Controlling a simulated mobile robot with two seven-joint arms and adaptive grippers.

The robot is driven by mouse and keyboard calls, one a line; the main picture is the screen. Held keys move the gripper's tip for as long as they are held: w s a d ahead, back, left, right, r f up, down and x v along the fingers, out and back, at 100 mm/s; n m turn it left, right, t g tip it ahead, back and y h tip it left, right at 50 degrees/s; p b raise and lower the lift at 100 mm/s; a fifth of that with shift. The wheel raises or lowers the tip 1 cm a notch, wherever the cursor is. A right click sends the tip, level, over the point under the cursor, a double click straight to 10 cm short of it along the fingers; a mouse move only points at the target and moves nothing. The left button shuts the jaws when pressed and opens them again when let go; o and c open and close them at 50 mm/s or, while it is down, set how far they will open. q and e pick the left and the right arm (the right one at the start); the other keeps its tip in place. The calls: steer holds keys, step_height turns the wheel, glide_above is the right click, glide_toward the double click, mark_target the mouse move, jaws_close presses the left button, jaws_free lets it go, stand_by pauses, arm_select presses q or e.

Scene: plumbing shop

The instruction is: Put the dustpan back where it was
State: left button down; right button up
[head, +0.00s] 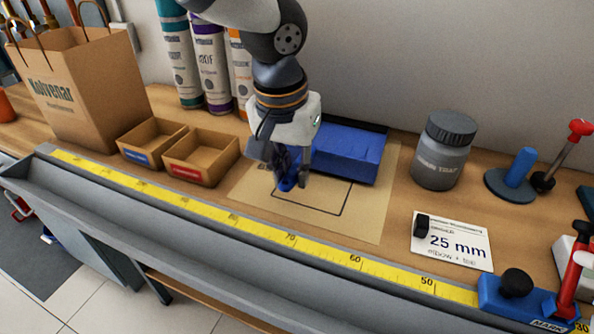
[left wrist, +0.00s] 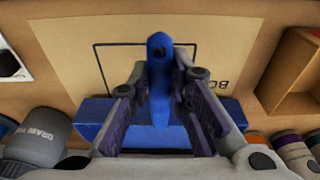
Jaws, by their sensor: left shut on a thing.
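The blue dustpan (head: 347,153) is at the back of the tan sheet (head: 375,215), its wide pan toward the wall. My left gripper (head: 291,181) is shut on its blue handle, which points to the front. In the left wrist view the handle (left wrist: 158,62) stands between the fingers of my left gripper (left wrist: 158,80), with the pan (left wrist: 95,112) behind them. A dark drawn outline (head: 345,205) on the sheet shows partly in front of the pan. I cannot tell whether the dustpan touches the sheet. My right gripper is not in view.
Two small cardboard bins (head: 203,157) and a paper bag (head: 85,90) stand left. Several tubes (head: 212,62) stand behind. A grey jar (head: 443,150), a blue-post stand (head: 515,175) and a 25 mm card (head: 452,241) are right. A yellow measuring strip (head: 230,217) runs along the front.

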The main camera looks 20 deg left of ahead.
arm_select(q)
steer(key=shift+f, duration=0.55)
steer(key=c, duration=1.5)
jaws_free()
